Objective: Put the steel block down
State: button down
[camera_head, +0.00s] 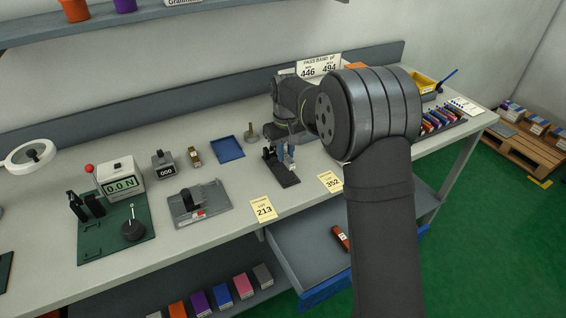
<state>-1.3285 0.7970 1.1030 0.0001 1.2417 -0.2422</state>
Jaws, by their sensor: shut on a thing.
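My gripper (280,154) is small in view, pointing down over the middle of the bench. It is shut on a small grey piece, which I take to be the steel block (280,148). The fingers and wrist hide much of it. A narrow black fixture (286,178) lies on the bench directly under and in front of the gripper. I cannot tell whether the block touches it. A shallow blue tray (228,148) lies on the bench to the left of the gripper.
A small brass post (251,134) stands between tray and gripper. A grey fixture (200,204), a counter (163,163) and a force gauge (121,178) stand left. Lot cards (263,209) lie along the front edge. An open drawer (318,255) juts out below. My arm hides part of the bench's right side.

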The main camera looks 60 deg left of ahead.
jog(key=shift+s+a+f, duration=0.3)
jog(key=shift+s+f, duration=0.05)
jog(key=shift+f, duration=1.9)
jog(key=c, duration=1.3)
grip_release()
jog(key=shift+f, duration=0.1)
notch_tip(320, 180, up, 12)
jog(key=shift+r, duration=0.15)
